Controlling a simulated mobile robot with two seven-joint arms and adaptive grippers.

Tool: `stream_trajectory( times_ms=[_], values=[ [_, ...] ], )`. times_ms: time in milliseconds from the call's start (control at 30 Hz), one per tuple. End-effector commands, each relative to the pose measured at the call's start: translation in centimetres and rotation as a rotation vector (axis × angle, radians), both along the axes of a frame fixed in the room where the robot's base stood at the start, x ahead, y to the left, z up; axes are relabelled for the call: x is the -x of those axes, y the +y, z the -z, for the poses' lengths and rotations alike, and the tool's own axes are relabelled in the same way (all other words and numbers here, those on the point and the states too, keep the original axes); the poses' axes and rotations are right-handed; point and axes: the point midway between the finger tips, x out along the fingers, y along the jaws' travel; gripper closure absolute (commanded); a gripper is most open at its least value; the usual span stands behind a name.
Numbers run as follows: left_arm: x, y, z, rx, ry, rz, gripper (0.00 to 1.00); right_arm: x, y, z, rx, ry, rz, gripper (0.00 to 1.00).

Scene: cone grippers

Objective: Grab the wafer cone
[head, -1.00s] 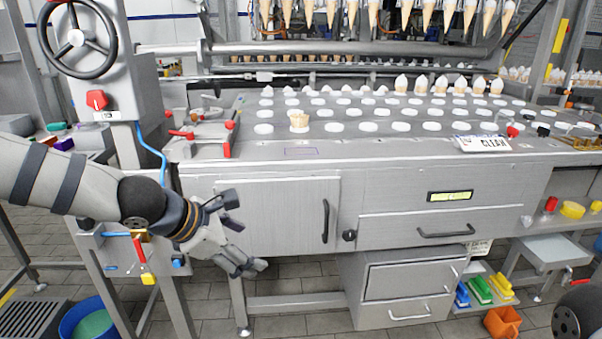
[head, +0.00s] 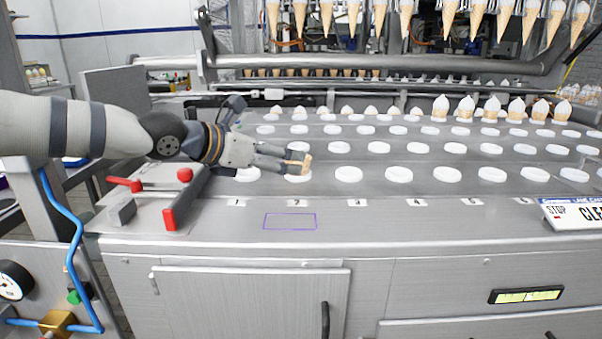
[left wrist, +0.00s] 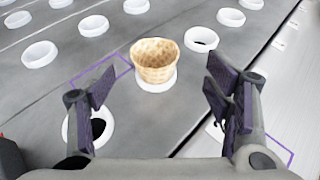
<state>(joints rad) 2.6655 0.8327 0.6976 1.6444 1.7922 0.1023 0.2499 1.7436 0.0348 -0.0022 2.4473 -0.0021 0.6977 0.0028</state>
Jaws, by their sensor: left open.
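The wafer cone (left wrist: 155,62) is a tan, waffle-patterned cup. In the left wrist view it sits upright in a white holder (left wrist: 157,82) on the metal plate. In the head view only a bit of the wafer cone (head: 305,166) shows at my fingertips, near the mark 2 in the front row. My left gripper (left wrist: 160,98) is open, with one dark-padded finger on each side of the view and the wafer cone ahead of the gap. The left gripper (head: 296,162) reaches in from the left in the head view and hides much of the wafer cone. My right gripper is out of view.
Rows of white holders (head: 399,174) cover the metal plate. Several filled cones (head: 466,107) stand farther back, and others hang above. A red-handled clamp (head: 169,217) lies at the near left. A white sign (head: 575,212) stands at the right edge.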

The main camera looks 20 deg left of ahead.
Motion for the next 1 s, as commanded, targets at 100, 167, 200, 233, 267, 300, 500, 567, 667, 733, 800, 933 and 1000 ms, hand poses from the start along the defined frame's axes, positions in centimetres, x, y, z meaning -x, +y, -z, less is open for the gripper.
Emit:
stream_trajectory(
  times_ms=[100,167,200,233,267,300,500,567,667,733,800,933,1000],
  values=[
    [-1.2,-0.6,0.8,0.0,0.002,0.0,0.28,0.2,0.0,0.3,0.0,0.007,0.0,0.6],
    [-2.0,-0.9,1.2,0.001,0.003,-0.001,0.28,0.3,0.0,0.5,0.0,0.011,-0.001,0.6],
    [-2.7,-1.2,1.5,0.003,0.004,-0.001,0.28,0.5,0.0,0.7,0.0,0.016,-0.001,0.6],
    [-3.3,-1.5,1.8,0.002,0.004,-0.002,0.28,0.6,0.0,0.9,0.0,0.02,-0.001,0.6],
    [-3.8,-1.6,2.1,0.002,0.006,-0.002,0.28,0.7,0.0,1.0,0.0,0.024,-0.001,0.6],
    [-4.4,-2.0,2.4,0.0,0.005,-0.001,0.28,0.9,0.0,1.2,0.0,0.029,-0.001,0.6],
    [-5.6,-2.7,2.4,0.001,-0.002,0.0,0.28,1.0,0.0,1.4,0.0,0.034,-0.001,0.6],
    [-5.6,-2.6,2.3,0.001,-0.003,-0.001,0.28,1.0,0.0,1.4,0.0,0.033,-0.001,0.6],
    [-5.6,-2.6,2.3,0.0,-0.003,-0.001,0.35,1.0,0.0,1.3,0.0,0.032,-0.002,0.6],
    [-5.6,-2.6,2.3,0.0,-0.003,-0.001,0.49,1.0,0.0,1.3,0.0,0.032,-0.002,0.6],
    [-5.6,-2.6,2.3,0.0,-0.003,-0.001,0.63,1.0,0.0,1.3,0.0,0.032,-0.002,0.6],
    [-5.6,-2.6,2.3,0.0,-0.002,-0.001,0.64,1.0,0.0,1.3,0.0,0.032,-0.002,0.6],
    [-5.5,-2.6,2.3,0.0,-0.003,-0.001,0.64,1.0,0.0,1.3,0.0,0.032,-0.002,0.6]
  ],
)
